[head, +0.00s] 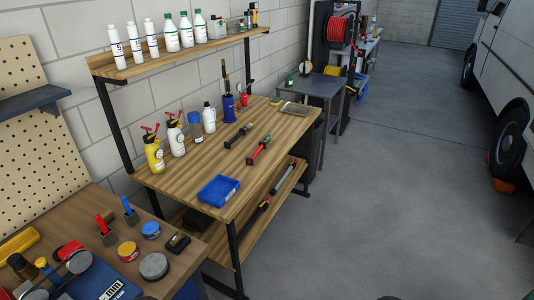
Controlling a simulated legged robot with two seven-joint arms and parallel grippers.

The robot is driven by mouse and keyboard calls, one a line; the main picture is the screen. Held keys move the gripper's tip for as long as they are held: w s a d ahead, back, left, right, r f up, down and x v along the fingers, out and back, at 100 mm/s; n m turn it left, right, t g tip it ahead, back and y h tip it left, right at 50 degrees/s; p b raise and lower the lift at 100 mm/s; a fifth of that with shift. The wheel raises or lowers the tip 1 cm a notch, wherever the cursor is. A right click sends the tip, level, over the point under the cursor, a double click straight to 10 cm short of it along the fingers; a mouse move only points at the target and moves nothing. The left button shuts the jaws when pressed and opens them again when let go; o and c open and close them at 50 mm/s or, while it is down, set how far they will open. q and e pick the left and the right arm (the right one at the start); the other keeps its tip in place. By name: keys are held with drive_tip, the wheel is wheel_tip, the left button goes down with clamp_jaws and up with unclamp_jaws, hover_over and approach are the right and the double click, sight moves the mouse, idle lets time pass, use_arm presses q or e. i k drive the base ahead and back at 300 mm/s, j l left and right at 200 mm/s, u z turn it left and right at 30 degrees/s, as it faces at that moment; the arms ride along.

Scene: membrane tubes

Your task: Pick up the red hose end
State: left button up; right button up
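A red hose is wound on a reel (338,29) on a dark stand at the back, beyond the wooden workbench. Its loose end is not clear at this distance. A red and black stick-like piece (259,149) lies on the workbench top (190,176), near its right edge. I cannot tell whether it is a hose end or a tool. A black and grey piece of similar shape (238,136) lies to its left. Neither of my grippers is in view.
A blue tray (218,190) and spray bottles (154,154) stand on the workbench. A shelf (180,52) with several bottles hangs above. A lower bench (200,262) is cluttered at bottom left. Open concrete floor (390,190) lies to the right, with a white van (503,80) beyond.

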sight(263, 145)
drive_tip(key=i+l+u, duration=0.15)
drive_tip(key=u, duration=0.3)
drive_tip(key=i+l+u, duration=0.2)
drive_tip(key=u, duration=0.25)
drive_tip(key=i+l+u, duration=0.15)
drive_tip(key=u, duration=0.3)
drive_tip(key=i+l+u, duration=0.2)
drive_tip(key=l, duration=0.6)
drive_tip(key=i+l+u, duration=0.15)
drive_tip(key=l, duration=0.7)
drive_tip(key=i+l+u, duration=0.2)
drive_tip(key=l, duration=0.65)
drive_tip(key=l+u, duration=0.15)
drive_tip(key=l, duration=0.7)
drive_tip(key=i+l, duration=0.1)
drive_tip(key=l, duration=0.55)
drive_tip(key=i+l, duration=0.1)
drive_tip(key=l, duration=0.55)
